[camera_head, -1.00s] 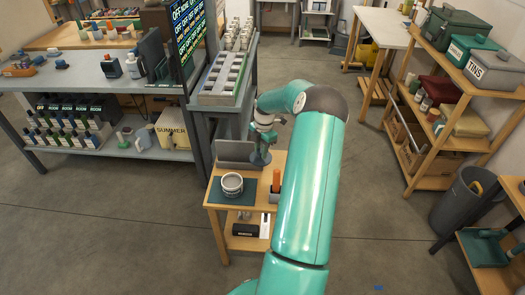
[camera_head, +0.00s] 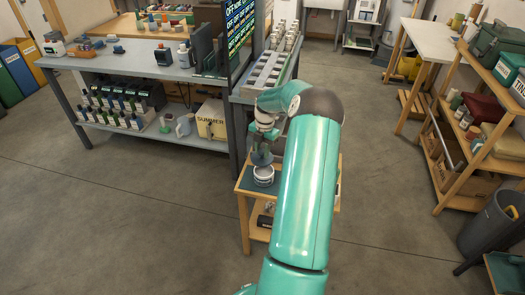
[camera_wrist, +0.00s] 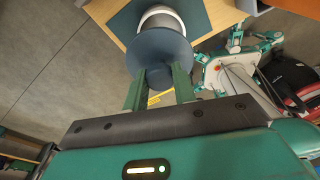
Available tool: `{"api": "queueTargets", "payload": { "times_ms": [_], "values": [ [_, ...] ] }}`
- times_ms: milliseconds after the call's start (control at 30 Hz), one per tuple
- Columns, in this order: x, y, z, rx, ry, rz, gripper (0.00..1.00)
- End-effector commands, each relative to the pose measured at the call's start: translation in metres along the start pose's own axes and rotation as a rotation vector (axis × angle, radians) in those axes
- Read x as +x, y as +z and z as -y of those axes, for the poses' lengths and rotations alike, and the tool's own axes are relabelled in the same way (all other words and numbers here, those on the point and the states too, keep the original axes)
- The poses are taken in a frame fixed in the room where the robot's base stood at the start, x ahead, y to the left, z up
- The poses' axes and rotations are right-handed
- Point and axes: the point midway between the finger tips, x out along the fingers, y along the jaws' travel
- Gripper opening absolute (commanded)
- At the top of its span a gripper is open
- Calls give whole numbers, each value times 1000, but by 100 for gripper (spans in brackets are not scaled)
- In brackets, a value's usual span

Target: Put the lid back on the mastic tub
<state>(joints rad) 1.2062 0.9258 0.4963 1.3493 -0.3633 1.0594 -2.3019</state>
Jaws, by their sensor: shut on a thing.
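The mastic tub (camera_head: 263,180) is a small white round tub on a dark green mat on the small wooden table. It also shows in the wrist view (camera_wrist: 163,12), partly covered by the lid. In the wrist view the lid sits off towards me, with the tub's far part uncovered. My arm hides part of the table.
The small wooden table (camera_head: 246,209) stands against a grey bench with a slotted tray (camera_head: 266,70). A long grey workbench (camera_head: 130,62) is at left, wooden shelves (camera_head: 455,150) and a grey bin (camera_head: 490,225) at right. The floor at front left is clear.

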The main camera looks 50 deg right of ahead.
Motion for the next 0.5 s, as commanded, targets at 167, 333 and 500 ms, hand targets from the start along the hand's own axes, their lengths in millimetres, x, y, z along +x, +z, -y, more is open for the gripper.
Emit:
{"api": "queueTargets", "payload": {
  "times_ms": [167,333,500],
  "values": [
    [11,6,4,7,-2,-2,5],
    [26,7,4,8,-1,-1,5],
    [41,7,3,8,-1,-1,5]
  ]
}}
